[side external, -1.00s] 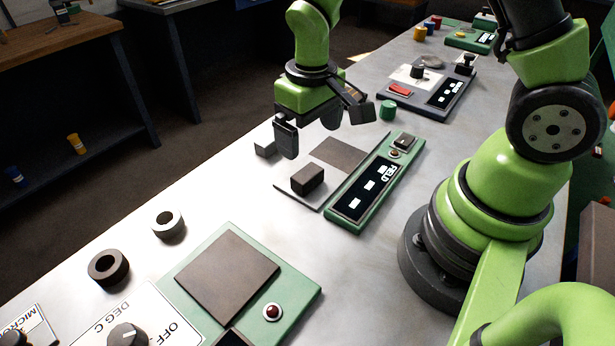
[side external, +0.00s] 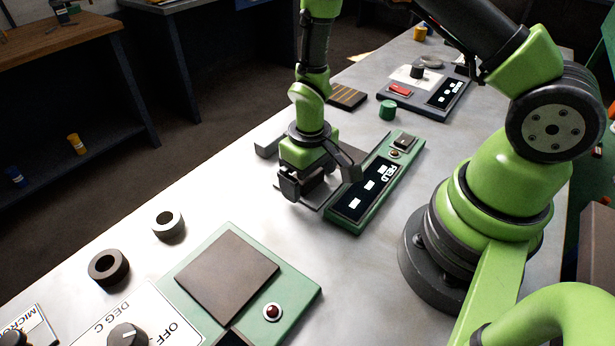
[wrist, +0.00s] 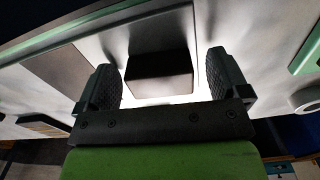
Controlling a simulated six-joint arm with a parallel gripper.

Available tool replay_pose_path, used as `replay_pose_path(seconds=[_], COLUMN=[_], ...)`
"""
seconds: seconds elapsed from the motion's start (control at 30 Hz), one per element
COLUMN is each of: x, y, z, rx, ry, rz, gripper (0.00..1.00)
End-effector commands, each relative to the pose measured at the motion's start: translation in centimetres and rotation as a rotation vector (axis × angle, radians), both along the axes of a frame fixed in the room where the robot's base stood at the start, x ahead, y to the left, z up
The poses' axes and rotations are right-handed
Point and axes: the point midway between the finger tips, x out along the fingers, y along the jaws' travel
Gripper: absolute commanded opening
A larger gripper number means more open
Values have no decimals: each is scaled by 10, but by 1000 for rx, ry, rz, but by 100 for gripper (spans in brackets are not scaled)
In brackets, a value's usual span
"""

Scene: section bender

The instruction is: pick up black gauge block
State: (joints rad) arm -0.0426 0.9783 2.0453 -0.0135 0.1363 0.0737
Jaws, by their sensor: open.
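The black gauge block (wrist: 158,76) shows in the wrist view between the two fingers of my gripper (wrist: 160,88), with a bright gap on each side, so the fingers do not touch it. In the side view my gripper (side external: 320,184) points down, low over the grey plate beside the green FIELD panel (side external: 372,187). Its fingers are apart, and they and the wrist mostly hide the block there. The height of the fingertips above the plate is hard to tell.
A small grey block (side external: 267,147) lies just behind the gripper. Two rings (side external: 108,267) and a green unit with a dark pad (side external: 228,277) are at the front. Bare bench lies between.

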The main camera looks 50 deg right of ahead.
Motion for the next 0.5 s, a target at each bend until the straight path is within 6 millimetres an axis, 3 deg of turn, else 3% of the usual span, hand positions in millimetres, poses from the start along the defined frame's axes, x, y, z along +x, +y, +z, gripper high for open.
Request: replay_pose_path(seconds=[0.17, 0.47, 0.5], x=[0, 0, 0], y=[0, 0, 0], z=[0, 0, 0], rx=[0, 0, 0], ry=[-1, -1, -2], rz=[0, 1, 1], gripper=[94, 27, 26])
